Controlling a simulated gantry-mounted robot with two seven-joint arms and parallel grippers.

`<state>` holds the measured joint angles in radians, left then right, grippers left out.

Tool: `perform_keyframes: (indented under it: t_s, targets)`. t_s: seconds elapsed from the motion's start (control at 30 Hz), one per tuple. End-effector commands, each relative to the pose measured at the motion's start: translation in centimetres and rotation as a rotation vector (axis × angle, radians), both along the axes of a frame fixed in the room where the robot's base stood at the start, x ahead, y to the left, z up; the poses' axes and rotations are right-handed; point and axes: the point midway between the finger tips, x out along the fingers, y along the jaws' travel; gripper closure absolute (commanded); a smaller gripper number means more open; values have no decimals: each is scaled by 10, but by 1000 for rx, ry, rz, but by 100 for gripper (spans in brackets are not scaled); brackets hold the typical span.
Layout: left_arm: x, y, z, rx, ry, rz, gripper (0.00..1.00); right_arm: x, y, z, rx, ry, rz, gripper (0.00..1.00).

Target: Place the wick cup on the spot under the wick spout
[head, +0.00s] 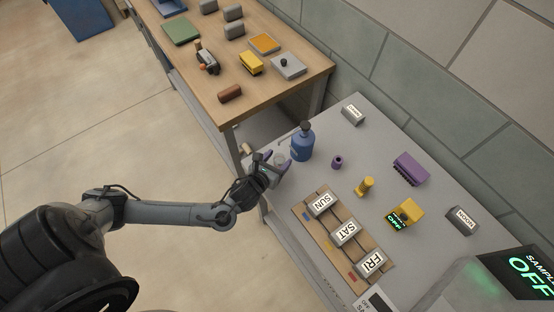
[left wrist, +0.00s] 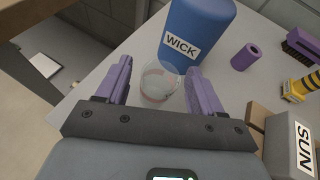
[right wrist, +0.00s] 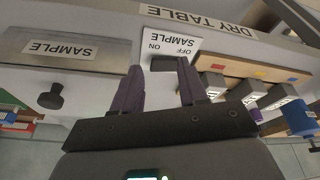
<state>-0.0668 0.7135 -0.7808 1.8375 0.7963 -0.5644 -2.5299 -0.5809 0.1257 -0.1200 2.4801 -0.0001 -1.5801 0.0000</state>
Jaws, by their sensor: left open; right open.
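The wick cup, a small clear cup (left wrist: 158,88), stands on the grey table against the front of the blue WICK bottle (left wrist: 205,22). In the head view the cup (head: 280,157) is faint beside the bottle (head: 302,143), which has a dark top. My left gripper (left wrist: 160,78) is open, with a purple finger on each side of the cup. It also shows in the head view (head: 278,165), low at the table's left edge. The spout and the spot under it cannot be made out clearly. My right gripper (right wrist: 158,78) is open and empty near the SAMPLE switch plate (right wrist: 172,42).
A small purple cylinder (head: 337,162), a yellow stack (head: 365,187) and a purple block (head: 411,168) stand right of the bottle. A wooden rack (head: 335,240) holds SUN, SAT and FRI blocks. A wooden bench (head: 280,85) stands behind. Right wrist view: a SAMPLE box with a black knob (right wrist: 52,97).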

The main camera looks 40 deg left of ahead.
Motion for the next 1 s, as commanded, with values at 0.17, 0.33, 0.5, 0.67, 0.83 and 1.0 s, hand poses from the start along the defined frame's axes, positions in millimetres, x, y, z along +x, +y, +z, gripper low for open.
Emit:
perform_keyframes:
  t_s: [0.17, 0.33, 0.5, 0.67, 0.83, 1.0]
  targets:
    - [-9, -2, 6, 0, 1, -1, 33, 0, 1, 3, 4, 0, -3, 57]
    - [-33, -7, 16, -1, 3, -2, 33, 1, 2, 9, 8, -1, -5, 57]
    - [-62, -13, 28, -1, 3, -2, 33, 1, 2, 16, 10, -1, -6, 57]
    - [-85, -17, 39, -2, 2, -1, 33, 1, 2, 21, 10, -1, -6, 57]
    - [-102, -21, 45, -4, 1, 0, 33, 1, 2, 25, 9, -2, -6, 57]
    - [-108, -31, 45, -118, 17, 38, 33, 1, 1, 26, 4, -1, -3, 57]
